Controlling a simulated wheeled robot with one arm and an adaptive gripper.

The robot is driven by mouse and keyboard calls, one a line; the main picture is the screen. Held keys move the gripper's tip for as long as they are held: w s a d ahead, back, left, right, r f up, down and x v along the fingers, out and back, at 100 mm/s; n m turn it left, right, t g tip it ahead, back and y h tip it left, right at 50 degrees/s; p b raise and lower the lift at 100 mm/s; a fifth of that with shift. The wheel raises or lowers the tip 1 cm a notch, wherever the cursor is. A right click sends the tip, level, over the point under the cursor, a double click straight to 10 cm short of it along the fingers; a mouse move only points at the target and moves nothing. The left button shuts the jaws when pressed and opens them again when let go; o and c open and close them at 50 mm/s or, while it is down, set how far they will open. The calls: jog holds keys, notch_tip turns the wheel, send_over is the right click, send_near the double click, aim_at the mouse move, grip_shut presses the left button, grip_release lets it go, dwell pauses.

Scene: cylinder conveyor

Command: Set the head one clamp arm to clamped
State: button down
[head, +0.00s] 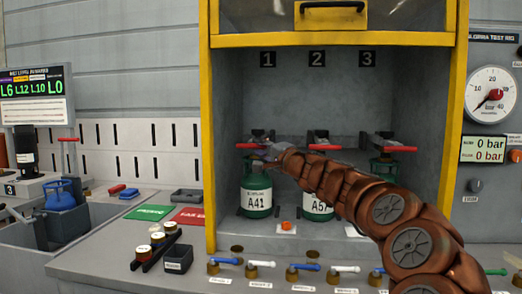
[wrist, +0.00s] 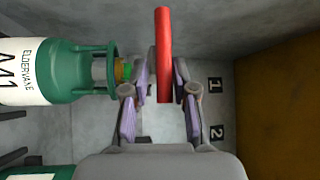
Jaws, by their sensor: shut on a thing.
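The head one clamp arm has a red handle (wrist: 164,50), seen in the wrist view as a straight red bar running between the fingers of my gripper (wrist: 160,95). My gripper is shut on this handle. In the head view my gripper (head: 268,157) is at head one (head: 262,135), under the 1 plate, just above the green cylinder A41 (head: 256,196). I cannot tell whether the clamp arm presses on the cylinder.
Cylinder A57 (head: 317,209) stands under head two, partly behind my arm. The yellow frame (head: 211,120) bounds the bay on the left. Several small valves (head: 258,264) line the front ledge.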

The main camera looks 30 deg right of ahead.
jog(key=c, duration=1.1)
grip_release()
jog(key=shift+c, duration=0.2)
jog(key=shift+s, duration=0.45)
jog(key=s+f, duration=0.2)
jog(key=s, duration=0.9)
jog(key=shift+d, duration=0.45)
